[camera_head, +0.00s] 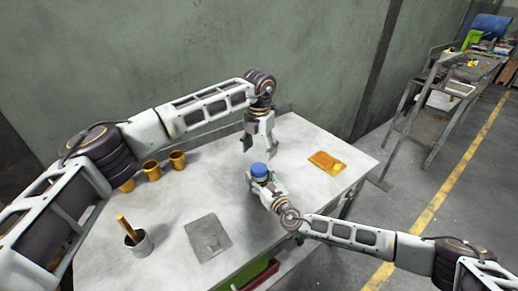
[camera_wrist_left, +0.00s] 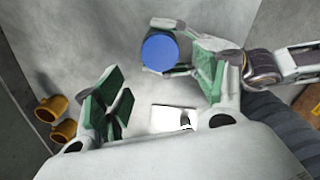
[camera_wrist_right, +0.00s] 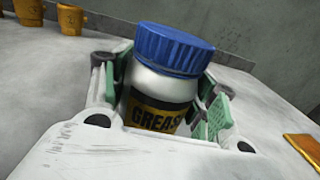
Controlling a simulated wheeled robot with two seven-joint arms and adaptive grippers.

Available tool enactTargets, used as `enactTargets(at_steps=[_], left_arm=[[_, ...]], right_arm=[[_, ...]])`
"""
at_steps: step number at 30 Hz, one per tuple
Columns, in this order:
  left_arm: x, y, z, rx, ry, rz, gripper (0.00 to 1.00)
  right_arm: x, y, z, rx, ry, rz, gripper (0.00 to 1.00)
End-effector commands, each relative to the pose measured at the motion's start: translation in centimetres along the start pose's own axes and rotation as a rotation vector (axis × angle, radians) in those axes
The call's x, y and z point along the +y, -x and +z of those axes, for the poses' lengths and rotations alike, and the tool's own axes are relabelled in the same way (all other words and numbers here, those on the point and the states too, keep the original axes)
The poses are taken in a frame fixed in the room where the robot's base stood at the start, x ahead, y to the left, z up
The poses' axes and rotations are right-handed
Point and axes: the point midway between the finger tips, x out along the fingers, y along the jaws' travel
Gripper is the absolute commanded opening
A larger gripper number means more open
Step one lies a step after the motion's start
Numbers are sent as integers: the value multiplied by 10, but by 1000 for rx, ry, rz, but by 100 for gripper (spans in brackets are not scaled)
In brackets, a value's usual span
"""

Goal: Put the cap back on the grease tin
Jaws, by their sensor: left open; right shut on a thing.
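The grease tin (camera_wrist_right: 160,85) is a white jar with a yellow and black label, held upright or nearly so by my right gripper (camera_head: 264,184). The right gripper's green pads are shut around its sides. The blue cap (camera_head: 259,170) is on top of the tin; it shows ribbed in the right wrist view (camera_wrist_right: 173,50) and as a blue disc in the left wrist view (camera_wrist_left: 160,52). I cannot tell whether it is screwed tight. My left gripper (camera_head: 258,143) is open and empty, pointing down above and behind the cap, apart from it.
Several orange-brown cups (camera_head: 151,170) stand at the table's back left. A grey cup with a wooden handle (camera_head: 138,243) and a flat grey plate (camera_head: 208,237) are at the front left. A yellow-orange pad (camera_head: 327,162) lies to the right. The wall rises behind the table.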

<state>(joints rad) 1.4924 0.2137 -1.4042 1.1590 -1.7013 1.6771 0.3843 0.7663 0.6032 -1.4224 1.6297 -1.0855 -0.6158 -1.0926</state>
Motion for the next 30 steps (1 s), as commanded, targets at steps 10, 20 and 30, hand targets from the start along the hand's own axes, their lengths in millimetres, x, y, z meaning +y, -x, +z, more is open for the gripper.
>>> enactTargets(at_steps=[10,20,30], left_arm=[[0,-1,0,0,-1,0,71],[0,-19,0,1,-2,-1,71],[0,-57,0,1,-2,-1,71]], right_arm=[[-1,0,0,-1,1,-1,0],[-1,0,0,-1,1,-1,0],[-1,0,0,-1,1,-1,0]])
